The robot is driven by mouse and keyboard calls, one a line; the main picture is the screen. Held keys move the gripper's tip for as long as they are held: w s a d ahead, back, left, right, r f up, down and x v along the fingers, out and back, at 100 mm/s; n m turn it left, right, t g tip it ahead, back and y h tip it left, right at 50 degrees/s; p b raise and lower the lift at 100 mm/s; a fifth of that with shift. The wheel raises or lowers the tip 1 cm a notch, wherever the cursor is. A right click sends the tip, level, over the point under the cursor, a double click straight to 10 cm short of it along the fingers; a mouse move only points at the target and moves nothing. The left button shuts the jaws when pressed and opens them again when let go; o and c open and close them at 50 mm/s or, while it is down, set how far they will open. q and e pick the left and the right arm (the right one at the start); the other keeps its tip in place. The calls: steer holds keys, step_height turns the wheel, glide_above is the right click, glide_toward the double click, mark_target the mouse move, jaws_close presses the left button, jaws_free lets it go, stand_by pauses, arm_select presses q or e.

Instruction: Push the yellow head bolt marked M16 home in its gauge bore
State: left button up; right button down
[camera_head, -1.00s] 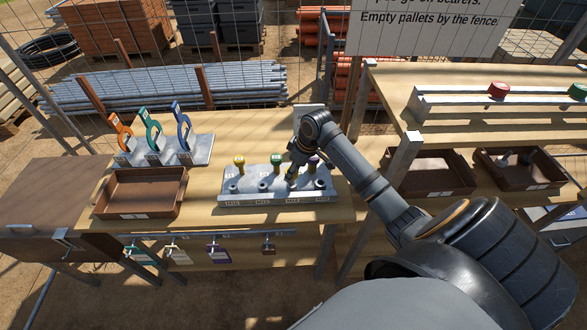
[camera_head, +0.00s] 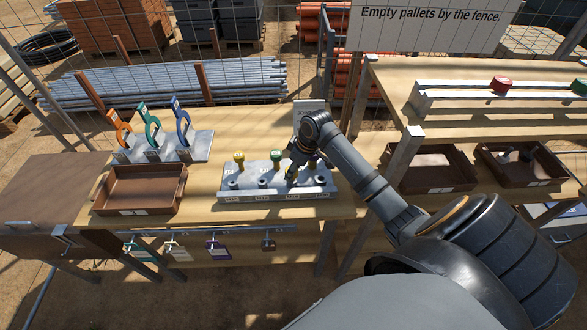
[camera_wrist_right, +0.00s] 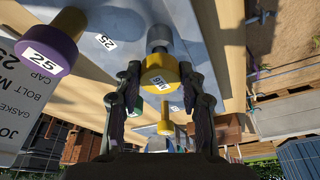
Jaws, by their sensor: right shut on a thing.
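A yellow-headed bolt (camera_wrist_right: 160,80) with a white label, which seems to read M16 upside down, is between the fingers of my right gripper (camera_wrist_right: 160,72) in the right wrist view. Its grey shank points at a grey collar (camera_wrist_right: 159,38) on the gauge block; how deep it sits I cannot tell. In the head view my right gripper (camera_head: 293,165) is over the grey gauge block (camera_head: 250,196), at the third front bore, hiding most of the held bolt. Another yellow-headed bolt (camera_head: 239,158) and a green-headed bolt (camera_head: 276,156) stand at the block's back. My left gripper is out of view.
A purple-headed bolt marked 25 (camera_wrist_right: 48,50) stands close beside the gripper in the right wrist view. A brown tray (camera_head: 138,208) and a rack with coloured ring tools (camera_head: 190,148) are left of the block.

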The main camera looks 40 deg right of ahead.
steer(key=shift+f, duration=0.45)
steer(key=shift+c, duration=1.2)
jaws_free()
steer(key=p+v, duration=0.7)
steer(key=p, duration=0.1)
steer(key=shift+p, duration=0.35)
steer(key=v, duration=1.2)
